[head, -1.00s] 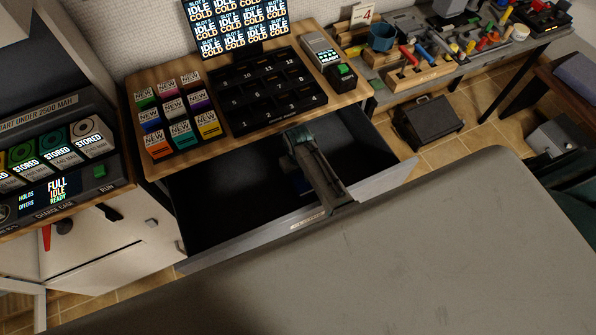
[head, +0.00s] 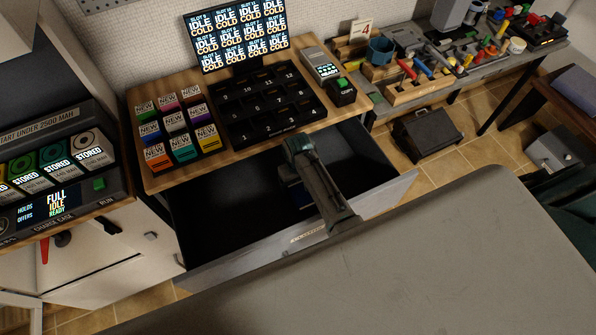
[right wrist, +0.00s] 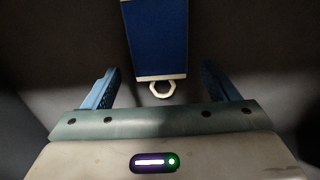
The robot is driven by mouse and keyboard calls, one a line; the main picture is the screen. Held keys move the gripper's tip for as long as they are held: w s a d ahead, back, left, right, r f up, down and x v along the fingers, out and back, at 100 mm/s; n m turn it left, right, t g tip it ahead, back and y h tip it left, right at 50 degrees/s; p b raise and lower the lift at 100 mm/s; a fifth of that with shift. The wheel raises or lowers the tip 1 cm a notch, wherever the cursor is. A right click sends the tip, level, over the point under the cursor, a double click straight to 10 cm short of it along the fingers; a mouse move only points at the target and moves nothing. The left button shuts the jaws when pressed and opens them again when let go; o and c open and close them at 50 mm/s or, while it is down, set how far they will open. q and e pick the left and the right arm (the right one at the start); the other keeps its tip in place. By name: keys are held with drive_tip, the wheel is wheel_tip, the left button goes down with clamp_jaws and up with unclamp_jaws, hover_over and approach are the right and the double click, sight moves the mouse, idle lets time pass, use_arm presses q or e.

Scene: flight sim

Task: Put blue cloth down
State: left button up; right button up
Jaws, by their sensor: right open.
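The blue cloth (right wrist: 158,38) shows in the right wrist view as a flat blue strip with a pale edge and a small pale ring at its near end. It lies over a dark surface. My right gripper (right wrist: 159,70) is open, with one blue finger on each side of the cloth's near end and a gap to each. In the head view my right gripper (head: 300,183) points down into the open drawer (head: 225,205). A small blue patch shows there beneath my arm; I cannot tell whether it is cloth or finger. My left gripper is not in view.
Above the drawer, a wooden counter holds coloured boxes (head: 178,125), a black slotted tray (head: 268,107) and a screen (head: 240,38). A grey tabletop (head: 450,260) fills the front. The drawer's left part looks empty and dark.

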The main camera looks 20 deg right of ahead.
sight(298, 187)
wheel_tip(298, 187, up, 9)
drive_tip(key=shift+r+b, duration=0.2)
drive_tip(key=shift+b, duration=0.15)
